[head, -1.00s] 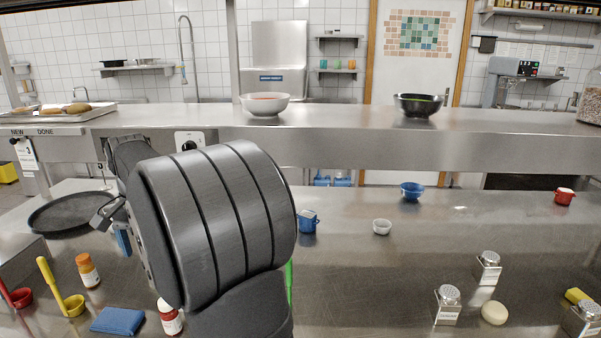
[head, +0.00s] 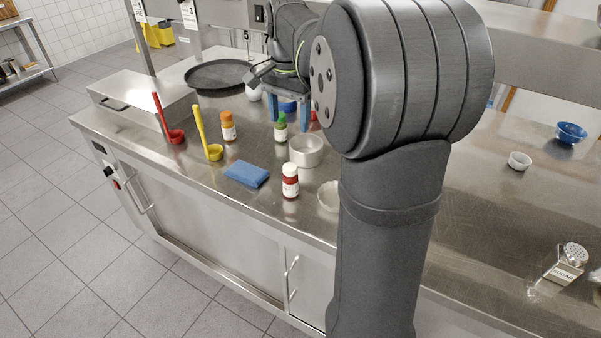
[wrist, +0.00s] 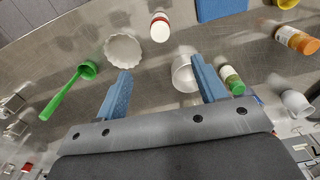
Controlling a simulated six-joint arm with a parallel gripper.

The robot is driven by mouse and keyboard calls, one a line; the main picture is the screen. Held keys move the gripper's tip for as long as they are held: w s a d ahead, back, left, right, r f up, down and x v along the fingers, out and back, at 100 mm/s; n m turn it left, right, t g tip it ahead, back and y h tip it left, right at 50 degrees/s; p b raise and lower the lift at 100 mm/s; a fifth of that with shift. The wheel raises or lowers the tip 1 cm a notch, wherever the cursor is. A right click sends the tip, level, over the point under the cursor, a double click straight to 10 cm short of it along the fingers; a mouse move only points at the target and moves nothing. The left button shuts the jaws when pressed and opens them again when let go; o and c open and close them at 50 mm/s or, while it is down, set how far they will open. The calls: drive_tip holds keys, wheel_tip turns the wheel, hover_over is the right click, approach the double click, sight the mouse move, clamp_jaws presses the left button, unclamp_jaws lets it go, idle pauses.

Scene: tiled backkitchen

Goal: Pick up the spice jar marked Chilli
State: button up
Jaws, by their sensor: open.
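Three small spice jars stand on the steel counter: one with an orange cap (head: 228,126), one with a green cap (head: 281,127) and one with a white-and-red body (head: 290,182) nearest the front edge. Their labels are too small to read, so I cannot tell which is Chilli. In the wrist view the white-and-red jar (wrist: 160,27) is at the top, and the green-capped jar (wrist: 231,80) is just outside the right finger. My gripper (wrist: 161,72) is open and empty, its blue fingers apart. In the head view my gripper (head: 290,114) is behind the green-capped jar, partly hidden by my arm.
A white cup (head: 306,150) and blue sponge (head: 246,174) lie near the jars. Red (head: 174,135) and yellow (head: 213,151) ladles stand left. The wrist view shows a scalloped white dish (wrist: 123,51) and green ladle (wrist: 70,90). A black tray (head: 215,74) lies behind.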

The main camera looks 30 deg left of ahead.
drive_tip(key=m, duration=1.8)
approach(290, 166)
drive_tip(key=f, duration=0.6)
drive_tip(key=shift+s+f, duration=0.35)
drive_tip(key=shift+f, duration=0.05)
drive_tip(key=shift+w+f, duration=0.15)
drive_tip(key=shift+f, duration=1.4)
drive_tip(key=shift+w+f, duration=0.15)
drive_tip(key=shift+f, duration=1.4)
drive_tip(key=c, duration=1.2)
drive_tip(key=shift+o, duration=0.2)
drive_tip(key=shift+r, duration=0.1)
